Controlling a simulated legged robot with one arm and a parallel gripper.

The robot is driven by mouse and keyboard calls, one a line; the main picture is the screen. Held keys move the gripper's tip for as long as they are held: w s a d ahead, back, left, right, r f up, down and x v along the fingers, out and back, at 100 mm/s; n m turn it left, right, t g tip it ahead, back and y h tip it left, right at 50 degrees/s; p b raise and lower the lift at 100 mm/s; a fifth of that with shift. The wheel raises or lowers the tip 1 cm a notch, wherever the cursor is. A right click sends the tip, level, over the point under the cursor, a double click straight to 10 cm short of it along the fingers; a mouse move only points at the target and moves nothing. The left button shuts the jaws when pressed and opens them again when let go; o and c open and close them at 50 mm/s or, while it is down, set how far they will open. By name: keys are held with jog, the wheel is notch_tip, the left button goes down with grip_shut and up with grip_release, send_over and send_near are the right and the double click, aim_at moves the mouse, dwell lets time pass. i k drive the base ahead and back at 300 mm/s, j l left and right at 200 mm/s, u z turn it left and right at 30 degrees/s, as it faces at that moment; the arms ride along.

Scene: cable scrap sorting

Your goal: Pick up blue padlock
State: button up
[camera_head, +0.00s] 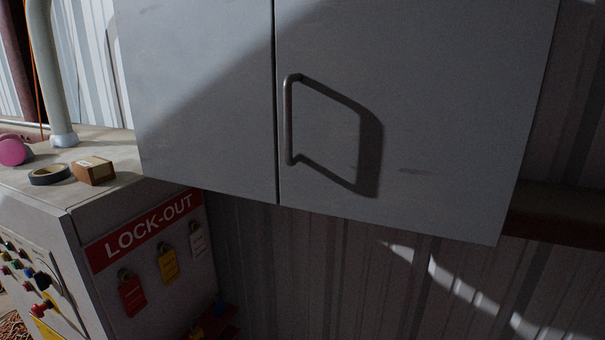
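No blue padlock can be made out with certainty. At the bottom edge, a dark red object (226,326) in shadow has small bluish and yellowish items on it, too dark and cut off to identify. Above it, a red LOCK-OUT sign (150,228) is on the side of a grey control cabinet. Under the sign hang a red tag (132,296), a yellow tag (168,265) and a white tag (197,240). My gripper is not in view.
A grey wall cabinet (200,90) with a metal handle (289,120) fills the upper middle and overhangs the space below. The control cabinet's top (110,190) holds a tape roll (50,174), a small brown box (93,171) and a pink round object (12,151). Corrugated wall stands behind.

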aim_at(221, 309)
jog(key=j+z, duration=0.25)
jog(key=j, duration=0.55)
jog(key=j+z, duration=0.2)
jog(key=j, duration=0.65)
jog(key=j+z, duration=0.25)
jog(key=j, duration=0.55)
jog(key=i, duration=0.2)
